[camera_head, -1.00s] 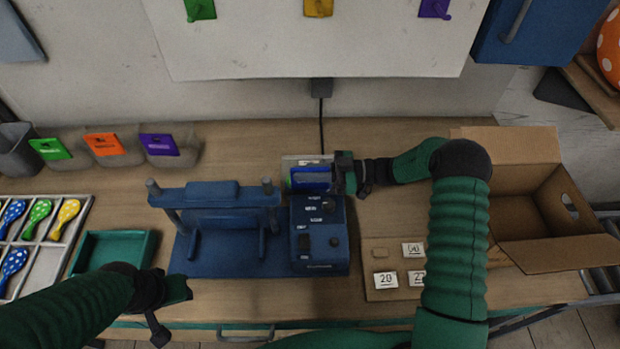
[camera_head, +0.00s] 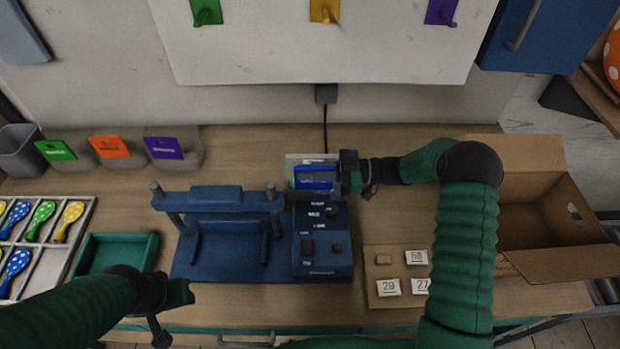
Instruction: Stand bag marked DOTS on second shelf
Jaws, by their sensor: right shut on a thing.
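My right gripper (camera_head: 345,174) is shut on a pale grey bag (camera_head: 311,159) with a blue panel, just behind the blue press. Any lettering on this bag is too small to read. My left gripper (camera_head: 172,315) is open and empty near the front edge, right of the green tray. No second shelf can be made out.
The blue press (camera_head: 219,255) with its control box (camera_head: 322,258) stands mid-table. A board with number cards (camera_head: 389,287) and an open cardboard box (camera_head: 543,225) are right. Coloured hooks hang on the wall panel.

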